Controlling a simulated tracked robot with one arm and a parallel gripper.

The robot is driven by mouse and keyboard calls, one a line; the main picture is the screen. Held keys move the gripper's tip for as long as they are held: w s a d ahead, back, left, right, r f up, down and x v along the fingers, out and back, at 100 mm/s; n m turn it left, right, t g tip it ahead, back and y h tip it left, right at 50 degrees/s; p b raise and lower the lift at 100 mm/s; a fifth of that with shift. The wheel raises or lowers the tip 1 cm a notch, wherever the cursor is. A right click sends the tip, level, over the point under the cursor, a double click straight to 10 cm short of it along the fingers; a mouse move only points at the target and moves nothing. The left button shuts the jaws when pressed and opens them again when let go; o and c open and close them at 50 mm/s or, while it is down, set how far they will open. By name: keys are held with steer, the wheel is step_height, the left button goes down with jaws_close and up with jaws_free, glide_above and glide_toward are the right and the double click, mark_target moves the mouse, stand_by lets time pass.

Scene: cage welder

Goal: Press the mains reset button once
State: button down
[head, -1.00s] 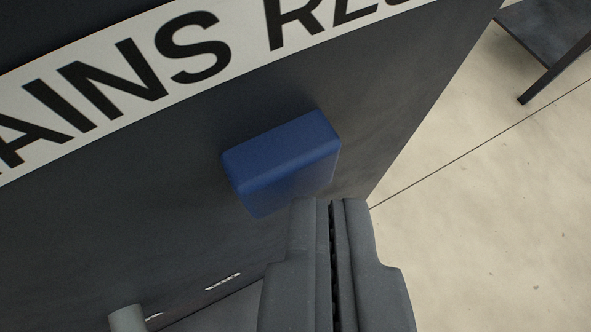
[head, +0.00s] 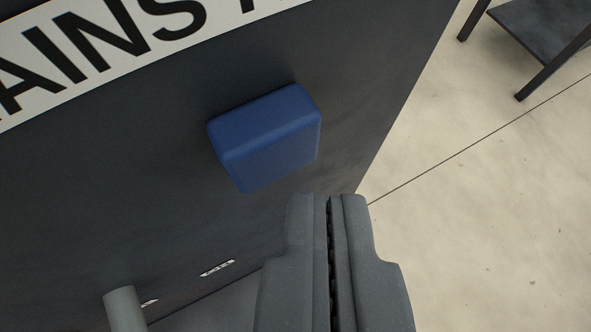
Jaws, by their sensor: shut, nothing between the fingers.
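The mains reset button is a blue rounded block (head: 268,140) standing out from a dark panel (head: 120,190). A white label (head: 60,60) above it shows part of the word "MAINS" in black letters. My gripper (head: 328,200) is shut and empty, its fingers side by side. In the picture its tips are below and to the right of the blue button, with a small gap of panel between them. How far the tips stand off from the panel is hard to tell. The button's lower face shows fully.
A grey cylindrical post (head: 125,308) stands at the lower left. Small light marks (head: 217,268) are on the panel's lower part. The panel's right edge borders a pale floor (head: 480,220) with a dark line. A dark table (head: 545,35) stands at the upper right.

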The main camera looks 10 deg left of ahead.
steer(key=shift+s+d, duration=0.1)
steer(key=shift+s, duration=0.05)
steer(key=s+d+b, duration=0.1)
steer(key=s, duration=0.1)
steer(key=s+d, duration=0.2)
steer(key=shift+b, duration=0.4)
stand_by(0.7)
steer(key=s+r+t+b, duration=0.1)
steer(key=s+r+t, duration=0.1)
steer(key=s+r, duration=0.9)
steer(key=s+a+r+m+t+h+b, duration=0.1)
steer(key=s+r+t+b, duration=0.1)
steer(key=s+r, duration=0.9)
step_height(320, 180, up, 7)
steer(key=shift+s+r+t, duration=0.2)
steer(key=shift+s+t, duration=0.1)
steer(key=shift+s, duration=0.1)
